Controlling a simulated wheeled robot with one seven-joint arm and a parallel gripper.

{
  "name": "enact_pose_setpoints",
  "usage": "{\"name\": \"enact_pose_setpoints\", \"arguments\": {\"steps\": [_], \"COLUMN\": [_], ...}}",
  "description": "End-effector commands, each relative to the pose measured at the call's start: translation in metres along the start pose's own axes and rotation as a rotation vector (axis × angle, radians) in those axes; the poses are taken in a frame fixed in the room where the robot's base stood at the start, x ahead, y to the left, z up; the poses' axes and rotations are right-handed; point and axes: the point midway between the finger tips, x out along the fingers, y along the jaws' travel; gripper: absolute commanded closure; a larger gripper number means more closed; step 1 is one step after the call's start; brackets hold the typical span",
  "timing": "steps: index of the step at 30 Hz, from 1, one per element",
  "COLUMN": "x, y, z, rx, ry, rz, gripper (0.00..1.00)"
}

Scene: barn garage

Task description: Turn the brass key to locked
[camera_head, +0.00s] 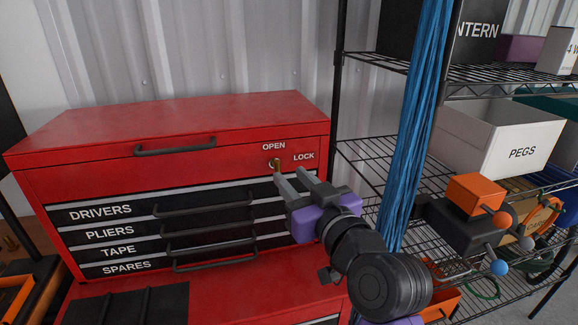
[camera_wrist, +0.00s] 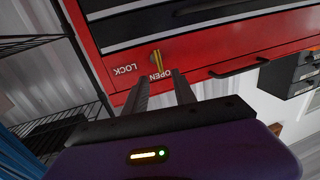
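The brass key (camera_head: 276,164) sits in the lock on the front of the red tool chest (camera_head: 90,185), below the OPEN label and left of the LOCK label. In the wrist view, which is turned over, the key (camera_wrist: 157,61) stands close to the word OPEN and points toward it. My gripper (camera_head: 290,174) is open, with two grey fingers reaching toward the lock. In the wrist view my gripper (camera_wrist: 161,84) has its fingertips apart, with the key just beyond them and roughly between their lines. Nothing is between the fingers; I see no contact with the key.
Below the lock are labelled drawers with black handles (camera_head: 208,228). A wire shelf (camera_head: 370,150) stands to the right, with a white PEGS bin (camera_head: 480,135) and a hanging blue bundle (camera_head: 420,110) near my arm. Orange and black items crowd the lower shelf.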

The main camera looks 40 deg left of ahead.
Motion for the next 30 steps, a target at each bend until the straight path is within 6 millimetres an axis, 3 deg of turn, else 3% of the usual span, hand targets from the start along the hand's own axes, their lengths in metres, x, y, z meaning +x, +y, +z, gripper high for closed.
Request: {"name": "enact_pose_setpoints", "arguments": {"steps": [3, 9, 20, 25, 30], "x": [0.02, 0.041, 0.046, 0.046, 0.046], "y": [-0.001, 0.0, 0.001, 0.001, 0.001], "z": [-0.002, -0.001, -0.001, 0.0, 0.0], "rx": [0.002, 0.002, 0.001, 0.001, 0.001], "ry": [0.0, 0.001, 0.002, 0.002, 0.001], "rz": [-0.001, 0.0, 0.002, 0.002, 0.002], "gripper": [0.68, 0.68, 0.68, 0.97, 1.0]}}
